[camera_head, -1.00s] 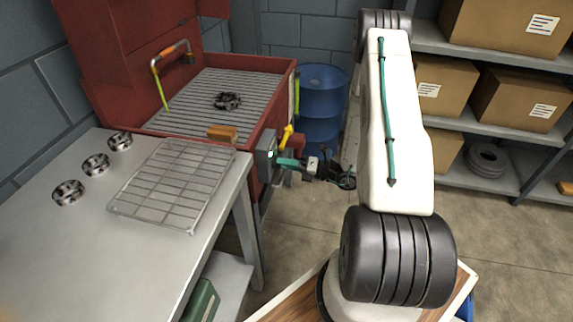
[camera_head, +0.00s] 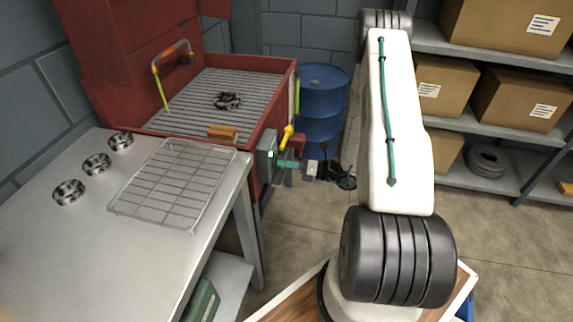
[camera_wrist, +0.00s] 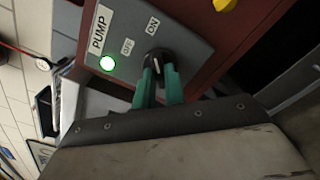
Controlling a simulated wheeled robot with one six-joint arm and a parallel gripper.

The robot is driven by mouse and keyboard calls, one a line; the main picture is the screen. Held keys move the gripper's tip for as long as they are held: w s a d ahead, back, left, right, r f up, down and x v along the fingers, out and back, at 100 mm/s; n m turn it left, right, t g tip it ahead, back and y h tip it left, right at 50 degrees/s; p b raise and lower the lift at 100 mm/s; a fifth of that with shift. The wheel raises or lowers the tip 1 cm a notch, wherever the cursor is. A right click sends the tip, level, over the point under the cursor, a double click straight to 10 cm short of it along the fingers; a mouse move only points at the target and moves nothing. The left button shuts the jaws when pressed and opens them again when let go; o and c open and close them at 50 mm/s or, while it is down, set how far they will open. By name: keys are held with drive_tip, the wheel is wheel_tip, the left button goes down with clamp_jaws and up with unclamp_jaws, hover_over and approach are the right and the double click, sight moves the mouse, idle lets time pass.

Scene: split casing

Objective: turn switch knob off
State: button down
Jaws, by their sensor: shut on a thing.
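The switch knob (camera_wrist: 156,58) is black with a pale mark and sits on a grey panel (camera_wrist: 190,42) in the wrist view. Labels PUMP, OFF and ON are on the panel, and a green lamp (camera_wrist: 107,63) glows beside the knob. My gripper (camera_wrist: 158,74) is shut on the knob, one teal finger on each side, hiding its lower part. I cannot tell exactly which label the mark points to. In the head view, my gripper (camera_head: 282,164) reaches the grey switch box (camera_head: 265,150) from the right; the knob is hidden there.
The box is on the side of a red wash basin (camera_head: 283,92) with a yellow handle (camera_head: 287,134) close above my gripper. A grey table (camera_head: 110,245) with a wire rack (camera_head: 170,183) stands at left. A blue drum (camera_head: 322,95) stands behind.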

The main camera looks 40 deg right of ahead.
drive_tip(key=n, duration=0.9)
drive_tip(key=shift+n, duration=0.3)
idle(0.4)
drive_tip(key=c, duration=1.5)
unclamp_jaws()
drive_tip(key=shift+o, duration=0.2)
drive_tip(key=v, duration=0.8)
drive_tip(key=shift+f, duration=0.1)
